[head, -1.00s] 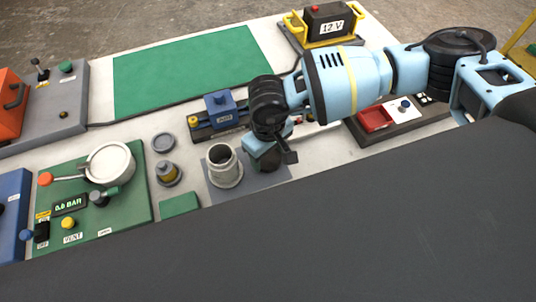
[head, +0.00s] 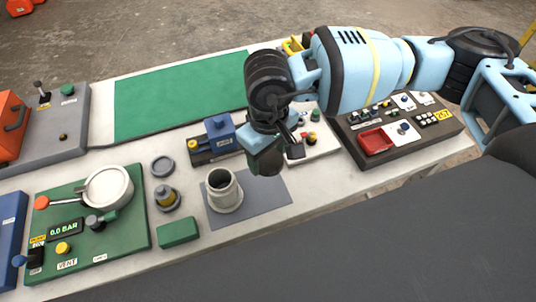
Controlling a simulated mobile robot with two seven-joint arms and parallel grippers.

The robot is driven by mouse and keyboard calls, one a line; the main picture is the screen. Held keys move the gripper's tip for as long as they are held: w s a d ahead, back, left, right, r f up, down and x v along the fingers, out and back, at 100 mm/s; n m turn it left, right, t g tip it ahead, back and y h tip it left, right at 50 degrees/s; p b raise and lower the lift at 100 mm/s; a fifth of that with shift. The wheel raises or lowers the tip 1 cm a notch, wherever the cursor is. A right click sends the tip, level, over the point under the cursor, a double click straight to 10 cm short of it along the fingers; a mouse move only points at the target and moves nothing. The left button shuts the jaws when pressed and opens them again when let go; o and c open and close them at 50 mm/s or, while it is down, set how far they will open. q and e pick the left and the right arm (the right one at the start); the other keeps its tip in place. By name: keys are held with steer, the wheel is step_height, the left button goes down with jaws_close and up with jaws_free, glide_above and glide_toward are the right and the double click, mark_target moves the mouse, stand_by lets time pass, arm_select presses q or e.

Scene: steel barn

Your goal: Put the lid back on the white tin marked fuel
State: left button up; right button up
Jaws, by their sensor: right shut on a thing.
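A pale, open-topped tin (head: 224,193) stands upright on a grey mat (head: 262,187) in the head view; no marking on it is readable. My right gripper (head: 266,158) is above and to the right of the tin, over the mat's far edge. It is shut on a dark object (head: 265,168) that is mostly hidden by the gripper, so I cannot tell its shape. A flat grey disc (head: 162,167) lies on the table left of the tin; I cannot tell whether it is a lid. My left gripper is out of view.
A brass-coloured piece on a round base (head: 167,199) and a green block (head: 178,232) stand left of the tin. A green board with a white round vessel (head: 108,188) is further left. A blue device (head: 218,137) is behind. The large green mat (head: 180,95) is empty.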

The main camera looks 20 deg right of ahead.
steer(key=s+d+r+m, duration=0.1)
steer(key=s+d+m, duration=0.2)
steer(key=d, duration=0.6)
steer(key=shift+s+d+r+m, duration=0.2)
steer(key=shift+d+r+m, duration=0.15)
steer(key=shift+m, duration=0.55)
